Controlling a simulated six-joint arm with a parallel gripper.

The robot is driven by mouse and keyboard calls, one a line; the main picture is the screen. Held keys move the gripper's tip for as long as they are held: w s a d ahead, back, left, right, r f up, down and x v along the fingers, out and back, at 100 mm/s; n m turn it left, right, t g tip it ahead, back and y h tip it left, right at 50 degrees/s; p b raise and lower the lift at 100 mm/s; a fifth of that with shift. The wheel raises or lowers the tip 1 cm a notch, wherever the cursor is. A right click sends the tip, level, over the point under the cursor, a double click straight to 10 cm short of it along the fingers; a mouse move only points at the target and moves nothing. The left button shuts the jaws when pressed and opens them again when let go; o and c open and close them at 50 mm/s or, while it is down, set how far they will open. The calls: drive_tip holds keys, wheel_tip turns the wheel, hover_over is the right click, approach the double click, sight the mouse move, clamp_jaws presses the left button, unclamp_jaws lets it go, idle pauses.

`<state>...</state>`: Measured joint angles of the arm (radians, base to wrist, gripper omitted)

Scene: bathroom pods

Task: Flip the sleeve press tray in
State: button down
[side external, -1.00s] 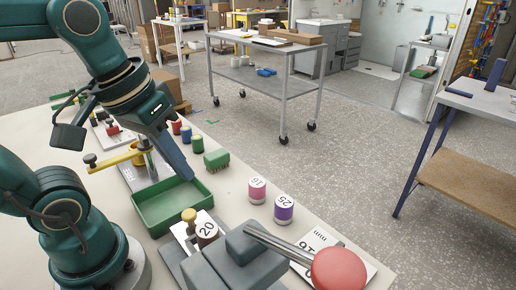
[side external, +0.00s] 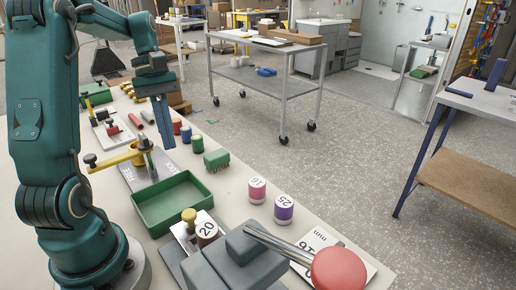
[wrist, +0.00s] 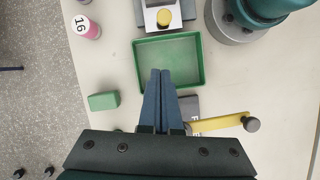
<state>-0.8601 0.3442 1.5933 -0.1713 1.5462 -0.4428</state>
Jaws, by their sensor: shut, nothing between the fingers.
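The sleeve press (side external: 215,268) is the grey block at the front, with a metal lever ending in a red ball (side external: 338,268). In the wrist view the yellow knob (wrist: 163,16) shows at the top, beyond the green bin. My gripper (side external: 167,146) is shut and empty, raised above the bench behind the green bin. Its fingers (wrist: 160,72) lie together in the wrist view, well apart from the knob.
An empty green bin (side external: 148,220) lies between my gripper and the press. A green brush-like block (side external: 216,160) and sleeves marked 16 (side external: 257,190) and 25 (side external: 284,209) stand along the right bench edge.

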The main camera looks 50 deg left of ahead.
sight(217, 233)
drive_tip(key=shift+s+a, duration=0.1)
idle(0.3)
drive_tip(key=x, duration=0.9)
drive_tip(key=shift+f, duration=0.3)
drive_tip(key=d, duration=0.3)
drive_tip(key=shift+s+d+f, duration=0.1)
drive_tip(key=shift+s+f, duration=0.05)
drive_tip(key=shift+s, duration=0.15)
drive_tip(key=shift+s+d, duration=0.15)
drive_tip(key=shift+d, duration=0.4)
drive_tip(key=d, duration=1.2)
drive_tip(key=shift+d, duration=0.35)
